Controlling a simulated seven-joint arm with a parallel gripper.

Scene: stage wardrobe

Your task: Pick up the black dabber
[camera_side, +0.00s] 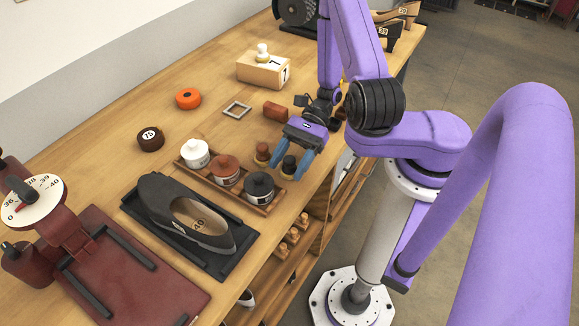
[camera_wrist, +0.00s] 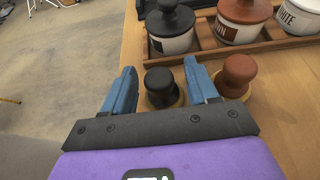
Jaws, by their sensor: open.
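The black dabber (camera_side: 289,163) stands upright on the wooden bench, just right of the jar rack. It has a dark rounded knob and a pale wooden base. My gripper (camera_side: 287,170) is open, with one blue finger on each side of the dabber. In the wrist view the black dabber (camera_wrist: 158,82) shows between the two fingers of my gripper (camera_wrist: 159,68), with a gap on either side. The base is partly hidden by the gripper body in that view. I cannot tell the exact height of the fingertips.
A brown dabber (camera_wrist: 238,70) stands close outside one finger. A rack with a black jar (camera_side: 259,187), a brown jar (camera_side: 226,169) and a white jar (camera_side: 196,153) lies beside the dabbers. A brown cylinder (camera_side: 275,110) lies behind. The bench's front edge is near.

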